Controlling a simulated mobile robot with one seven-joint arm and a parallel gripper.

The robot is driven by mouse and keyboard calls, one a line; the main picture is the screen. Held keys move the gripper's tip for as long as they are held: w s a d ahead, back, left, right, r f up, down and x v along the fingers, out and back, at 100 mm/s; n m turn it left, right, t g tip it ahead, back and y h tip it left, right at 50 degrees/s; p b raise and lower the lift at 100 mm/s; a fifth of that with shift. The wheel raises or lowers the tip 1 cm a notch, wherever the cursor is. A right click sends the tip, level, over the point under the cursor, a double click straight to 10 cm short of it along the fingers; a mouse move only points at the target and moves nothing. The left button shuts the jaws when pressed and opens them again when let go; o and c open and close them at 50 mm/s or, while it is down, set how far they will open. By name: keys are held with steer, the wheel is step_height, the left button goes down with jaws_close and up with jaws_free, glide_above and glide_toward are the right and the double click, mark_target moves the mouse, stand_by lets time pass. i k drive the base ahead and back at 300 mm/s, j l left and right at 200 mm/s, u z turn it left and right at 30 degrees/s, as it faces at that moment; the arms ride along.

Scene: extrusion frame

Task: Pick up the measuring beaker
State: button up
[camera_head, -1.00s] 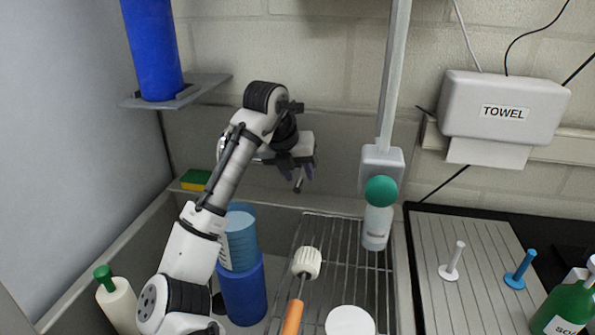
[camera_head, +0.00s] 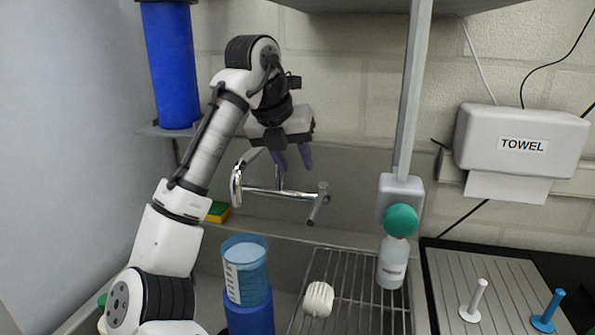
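The measuring beaker (camera_head: 246,268) is a translucent blue cup with a white scale on its side. It stands upright on top of a solid blue cylinder (camera_head: 249,318) in the sink area, at the lower middle of the view. My gripper (camera_head: 292,161) is up by the back wall, above and a little to the right of the beaker, well apart from it. Its two purple fingers point down with a gap between them and nothing held.
A chrome faucet (camera_head: 285,192) is just below my gripper, between it and the beaker. A vertical post (camera_head: 411,100) stands behind the bottle.

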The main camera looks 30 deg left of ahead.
mark_target(244, 255)
steer(key=k, duration=1)
